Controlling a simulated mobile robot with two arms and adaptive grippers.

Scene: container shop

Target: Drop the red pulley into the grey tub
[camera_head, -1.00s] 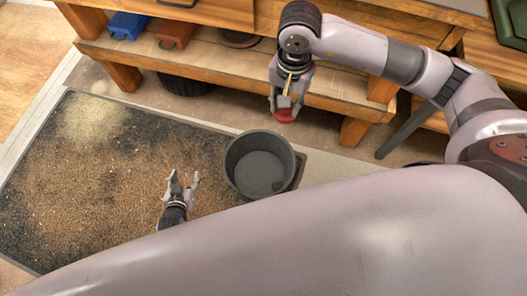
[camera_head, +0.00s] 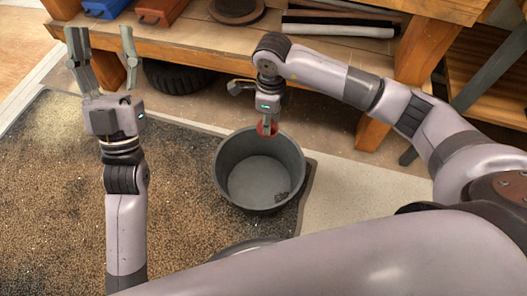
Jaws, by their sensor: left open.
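The grey tub (camera_head: 228,180) is round and open and stands on the floor at the edge of the dark, grain-strewn mat. The red pulley (camera_head: 274,129) is small and partly hidden by the fingers of my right gripper (camera_head: 267,127). That gripper points down and is shut on the pulley. In the picture the pulley overlaps the tub's far rim; its height above the rim is hard to judge. My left gripper (camera_head: 102,62) is open and empty, with its fingers pointing away, left of the tub and in front of the bench.
A wooden bench (camera_head: 200,45) runs across the back, with a blue bin (camera_head: 105,8), an orange bin (camera_head: 162,11) and a dark disc (camera_head: 237,10) on it. A black tyre (camera_head: 178,76) lies under it. The mat (camera_head: 185,215) left of the tub is clear.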

